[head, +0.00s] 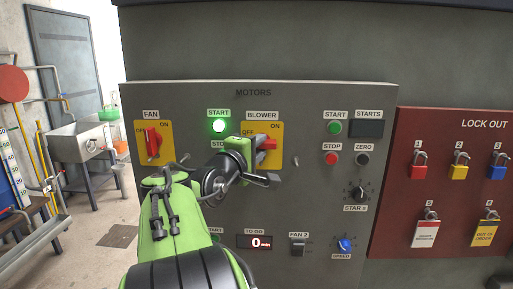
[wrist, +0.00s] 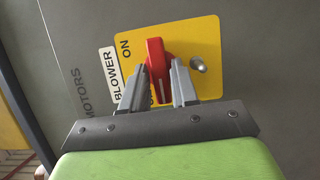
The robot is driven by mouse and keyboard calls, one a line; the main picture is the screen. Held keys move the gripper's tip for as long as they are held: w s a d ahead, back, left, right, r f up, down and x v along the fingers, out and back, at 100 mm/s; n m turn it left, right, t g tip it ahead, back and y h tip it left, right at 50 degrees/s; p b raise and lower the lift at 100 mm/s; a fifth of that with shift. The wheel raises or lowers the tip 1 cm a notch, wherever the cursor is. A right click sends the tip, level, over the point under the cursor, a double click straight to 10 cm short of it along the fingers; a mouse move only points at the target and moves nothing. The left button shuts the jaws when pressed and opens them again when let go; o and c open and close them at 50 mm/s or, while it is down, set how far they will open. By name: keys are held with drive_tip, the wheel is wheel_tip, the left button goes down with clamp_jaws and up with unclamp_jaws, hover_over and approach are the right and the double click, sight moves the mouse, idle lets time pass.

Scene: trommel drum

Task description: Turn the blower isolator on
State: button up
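The blower isolator (wrist: 187,37) is a red rotary handle on a yellow plate labelled BLOWER, ON and OFF. In the head view its red handle (head: 268,144) lies about level, partly hidden behind my gripper (head: 252,160). In the wrist view the picture is turned sideways. There the red handle (wrist: 157,58) stands between the two grey fingers of my gripper (wrist: 163,80), one finger close against each side. The white pointer line on the handle faces the OFF side, where the lettering is mostly hidden by the fingers.
The fan isolator (head: 153,141) is on the left, under a FAN label. A lit green START button (head: 218,126) sits between them. A small metal peg (wrist: 198,65) sticks out beside the blower handle. A red lock-out board (head: 455,190) with padlocks is at right.

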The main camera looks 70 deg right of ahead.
clamp_jaws()
drive_tip(key=m+t+y, duration=0.1)
drive_tip(key=m, duration=0.2)
drive_tip(key=m+t+y+p, duration=0.1)
drive_tip(key=m, duration=0.2)
drive_tip(key=m+t+y+p, duration=0.1)
drive_tip(key=m, duration=0.2)
drive_tip(key=shift+s+r+m+t+y, duration=0.25)
drive_tip(key=shift+r+m+t+y, duration=0.05)
drive_tip(key=shift+r+m+y, duration=0.1)
drive_tip(key=m+t, duration=0.2)
drive_tip(key=m, duration=0.1)
drive_tip(key=shift+s+d+m+y, duration=0.1)
drive_tip(key=shift+s+m+y, duration=0.1)
drive_tip(key=shift+m+y, duration=0.15)
idle(0.3)
drive_tip(key=shift+t, duration=0.3)
